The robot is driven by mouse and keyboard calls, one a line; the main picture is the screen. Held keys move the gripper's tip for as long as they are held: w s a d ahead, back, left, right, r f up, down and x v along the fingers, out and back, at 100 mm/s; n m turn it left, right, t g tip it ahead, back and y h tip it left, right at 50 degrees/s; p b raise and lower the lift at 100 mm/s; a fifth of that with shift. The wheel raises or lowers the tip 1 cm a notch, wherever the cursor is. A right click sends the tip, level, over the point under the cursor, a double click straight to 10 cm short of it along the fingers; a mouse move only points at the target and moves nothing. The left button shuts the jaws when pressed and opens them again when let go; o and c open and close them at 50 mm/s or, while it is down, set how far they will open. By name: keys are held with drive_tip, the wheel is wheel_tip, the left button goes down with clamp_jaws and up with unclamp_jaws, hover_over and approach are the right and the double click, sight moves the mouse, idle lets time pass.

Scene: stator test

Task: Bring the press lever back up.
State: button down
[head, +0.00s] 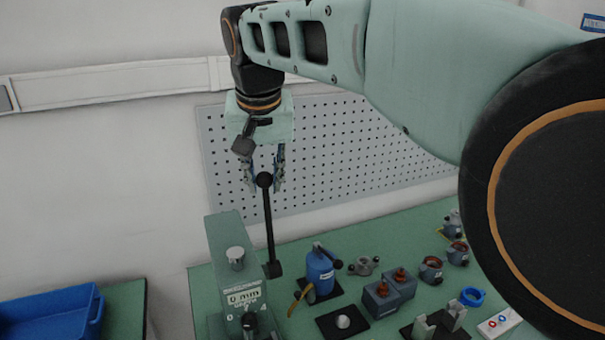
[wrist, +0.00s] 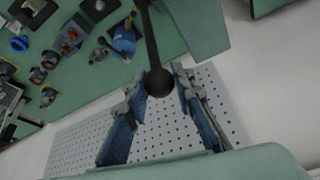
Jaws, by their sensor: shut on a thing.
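The press (head: 235,275) is a green column at the lower left of the head view. Its black lever (head: 269,228) stands nearly upright from a pivot on the column's right side and ends in a black ball knob (head: 264,180). My gripper (head: 264,184) points down from above with its fingers on either side of the knob, shut on it. In the wrist view the knob (wrist: 158,83) sits between the fingertips of my gripper (wrist: 160,80), and the lever rod (wrist: 149,38) runs away toward the bench.
The green bench (head: 300,255) holds a blue bottle-like device (head: 320,269), grey blocks with red tops (head: 389,293), several small motor parts and a blue ring (head: 472,296). A blue bin (head: 60,315) stands at lower left. A perforated panel (head: 350,140) is on the wall behind.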

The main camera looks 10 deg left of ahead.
drive_tip(key=c, duration=1.6)
unclamp_jaws()
drive_tip(key=shift+a+f, duration=0.15)
drive_tip(key=v, duration=1.2)
